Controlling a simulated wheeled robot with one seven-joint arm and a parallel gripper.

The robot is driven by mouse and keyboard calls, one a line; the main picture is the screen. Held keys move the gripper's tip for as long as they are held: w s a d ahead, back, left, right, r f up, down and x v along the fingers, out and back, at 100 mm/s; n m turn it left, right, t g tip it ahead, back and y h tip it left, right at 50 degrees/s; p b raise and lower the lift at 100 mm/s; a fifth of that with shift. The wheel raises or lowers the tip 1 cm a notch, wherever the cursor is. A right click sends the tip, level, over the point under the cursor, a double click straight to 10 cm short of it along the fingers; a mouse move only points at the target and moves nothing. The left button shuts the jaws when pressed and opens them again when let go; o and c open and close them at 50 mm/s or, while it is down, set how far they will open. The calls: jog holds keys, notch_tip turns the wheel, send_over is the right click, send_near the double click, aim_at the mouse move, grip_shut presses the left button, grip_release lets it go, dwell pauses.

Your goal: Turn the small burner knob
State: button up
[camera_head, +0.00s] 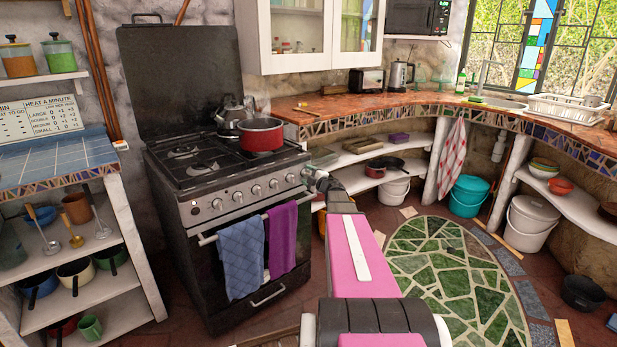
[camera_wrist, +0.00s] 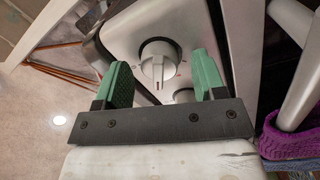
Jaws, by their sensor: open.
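The stove's front panel carries a row of round silver burner knobs (camera_head: 257,190). My gripper (camera_head: 316,178) is at the right end of this row in the head view. In the wrist view, my gripper (camera_wrist: 161,70) is open, with its two green fingers apart. A light knob (camera_wrist: 158,64) with a raised grip bar shows in the gap between them, and clear space shows on both sides of it. I cannot read which burner each knob serves.
A red pot (camera_head: 261,136) and a kettle stand on the stove top. A blue towel (camera_head: 241,257) and a purple towel (camera_head: 282,240) hang on the oven handle below the knobs; the purple towel also shows in the wrist view (camera_wrist: 288,143). A heat chart (camera_head: 40,118) stands at the left.

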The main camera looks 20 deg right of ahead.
jog(key=v, duration=1)
jog(key=shift+s, duration=0.4)
jog(key=shift+d+f, duration=0.1)
grip_shut()
dwell(1.2)
